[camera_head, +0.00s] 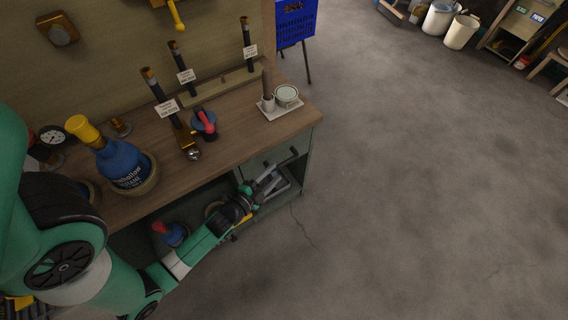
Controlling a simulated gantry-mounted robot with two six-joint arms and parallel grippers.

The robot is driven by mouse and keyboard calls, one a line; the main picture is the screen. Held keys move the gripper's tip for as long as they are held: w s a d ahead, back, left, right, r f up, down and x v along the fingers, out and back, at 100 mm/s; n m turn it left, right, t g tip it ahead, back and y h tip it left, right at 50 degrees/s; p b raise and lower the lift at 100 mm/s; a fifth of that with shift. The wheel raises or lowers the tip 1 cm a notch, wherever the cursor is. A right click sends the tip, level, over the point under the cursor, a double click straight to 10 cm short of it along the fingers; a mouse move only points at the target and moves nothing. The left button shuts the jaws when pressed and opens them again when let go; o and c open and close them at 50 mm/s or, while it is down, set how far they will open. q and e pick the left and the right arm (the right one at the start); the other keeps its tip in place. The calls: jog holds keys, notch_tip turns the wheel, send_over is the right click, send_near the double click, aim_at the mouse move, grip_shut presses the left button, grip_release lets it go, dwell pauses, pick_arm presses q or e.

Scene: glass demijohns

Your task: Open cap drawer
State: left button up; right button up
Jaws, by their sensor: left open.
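The bench (240,150) has a grey-green drawer front (256,165) under its wooden top at the right end. It looks closed, but my gripper partly covers it. My left gripper (283,168) is open in front of this end of the bench, with its grey fingers pointing right and up. Whether a finger touches the drawer or its handle cannot be told. My right gripper is not in view.
A blue demijohn (125,165) with a yellow cap stands on the bench. A white tray (284,112) holds a cup and a round tin. Dark tagged tubes (161,92) lean at the back. A red-capped blue bottle (172,235) stands below.

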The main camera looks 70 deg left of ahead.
aim_at(284, 162)
pick_arm(q)
jog(key=x, duration=0.6)
jog(key=shift+w+a+f+b, duration=0.1)
jog(key=shift+w+a+b, duration=0.05)
jog(key=shift+w+b, duration=0.15)
jog(key=shift+s, duration=0.1)
jog(key=shift+c, duration=0.3)
grip_shut()
dwell(0.5)
